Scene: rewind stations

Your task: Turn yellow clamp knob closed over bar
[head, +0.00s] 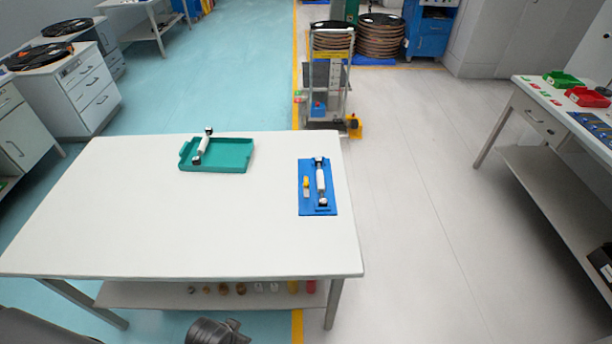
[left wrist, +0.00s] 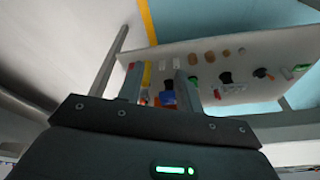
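The blue fixture (head: 331,207) lies flat on the right part of the white table in the head view. A white bar with dark ends (head: 321,181) lies lengthwise on it. The small yellow clamp knob (head: 306,182) is at the fixture's left side, beside the bar, with a pale piece just below it. Whether it reaches over the bar is too small to tell. My left gripper (left wrist: 158,72) has its fingers apart and empty in the left wrist view, with the table's lower shelf beyond. My right gripper is not in view.
A teal tray (head: 232,167) on the white table (head: 150,235) holds a second bar (head: 203,147), tilted on its edge. The table's front and middle are clear. Several small parts stand on the lower shelf (head: 150,297). A cart (head: 328,90) stands behind the table.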

